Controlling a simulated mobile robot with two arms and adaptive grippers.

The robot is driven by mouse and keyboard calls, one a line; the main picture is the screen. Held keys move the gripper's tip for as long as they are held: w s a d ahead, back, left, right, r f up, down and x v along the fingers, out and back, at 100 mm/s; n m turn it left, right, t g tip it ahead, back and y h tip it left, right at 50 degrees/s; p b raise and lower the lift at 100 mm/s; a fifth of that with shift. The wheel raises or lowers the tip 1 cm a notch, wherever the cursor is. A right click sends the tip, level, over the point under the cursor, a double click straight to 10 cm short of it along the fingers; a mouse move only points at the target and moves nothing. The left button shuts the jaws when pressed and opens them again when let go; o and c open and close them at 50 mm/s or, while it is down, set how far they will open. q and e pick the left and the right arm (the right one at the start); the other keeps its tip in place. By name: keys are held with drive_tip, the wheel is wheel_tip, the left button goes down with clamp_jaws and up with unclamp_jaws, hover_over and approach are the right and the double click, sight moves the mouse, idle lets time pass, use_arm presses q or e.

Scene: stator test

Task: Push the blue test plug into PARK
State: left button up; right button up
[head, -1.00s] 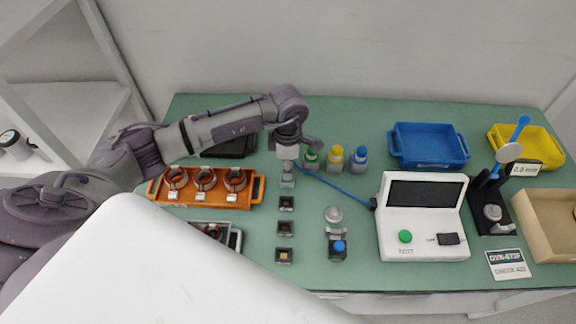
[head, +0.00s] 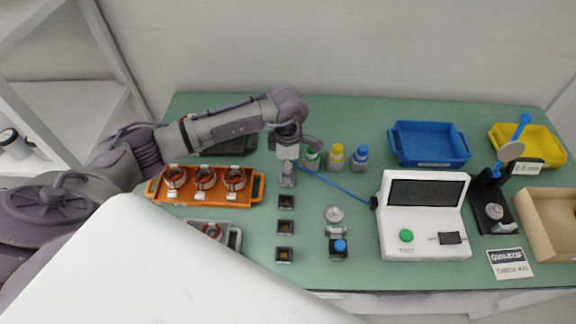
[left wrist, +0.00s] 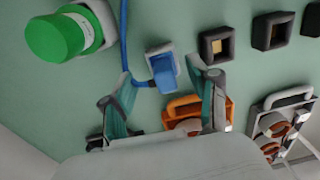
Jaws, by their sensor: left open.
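The blue test plug (left wrist: 165,72) shows in the left wrist view, at the mouth of a light grey holder (left wrist: 157,49). I cannot tell how deep it sits. Its blue cable (left wrist: 124,45) leaves to the left. My left gripper (left wrist: 168,78) is open, with one finger on each side of the plug and gaps between. In the head view my left gripper (head: 288,172) points down over the grey holder, hiding the plug. The cable (head: 340,186) runs from there to the white tester (head: 425,245). No PARK label is readable. My right gripper is not in view.
Dark square sockets (head: 286,202) stand in a row in front of the holder. Green, yellow and blue-capped bottles (head: 335,158) stand close right of the gripper. An orange tray (head: 250,190) with copper stators lies to the left. A blue bin (head: 430,147) stands at the back.

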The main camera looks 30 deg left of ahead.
use_arm(q)
wheel_tip(320, 180, up, 12)
drive_tip(key=shift+w, duration=0.2)
drive_tip(key=shift+a, duration=0.1)
idle(0.9)
